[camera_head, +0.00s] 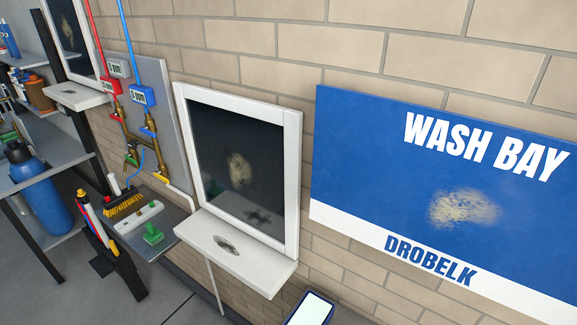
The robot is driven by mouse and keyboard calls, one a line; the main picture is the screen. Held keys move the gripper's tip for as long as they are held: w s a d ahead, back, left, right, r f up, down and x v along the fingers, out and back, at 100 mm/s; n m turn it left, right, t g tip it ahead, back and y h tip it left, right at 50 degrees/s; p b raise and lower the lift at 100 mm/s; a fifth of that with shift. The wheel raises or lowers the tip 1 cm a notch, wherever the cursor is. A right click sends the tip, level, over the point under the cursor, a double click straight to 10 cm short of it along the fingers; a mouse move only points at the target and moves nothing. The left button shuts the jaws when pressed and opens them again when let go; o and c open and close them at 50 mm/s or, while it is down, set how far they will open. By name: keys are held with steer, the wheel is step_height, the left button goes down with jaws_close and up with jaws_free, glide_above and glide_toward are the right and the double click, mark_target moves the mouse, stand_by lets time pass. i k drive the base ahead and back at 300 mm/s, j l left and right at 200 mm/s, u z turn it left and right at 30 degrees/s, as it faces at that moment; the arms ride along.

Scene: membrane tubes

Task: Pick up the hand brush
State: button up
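A hand brush (125,205) with a dark back and yellow bristles is on a grey shelf (172,218) at the lower left. It is small in the view, and its handle is hard to make out. A white block (138,217) and a green piece (153,234) are close in front of it. My gripper is not in view.
A dark holder with red, yellow and blue-white rods (92,222) stands just left of the brush. A blue cylinder (40,190) is on another shelf further left. A white-framed dark panel with a white ledge (240,265) juts from the brick wall to the right.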

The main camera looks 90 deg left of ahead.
mark_target(118, 200)
steer(key=u, duration=4.05)
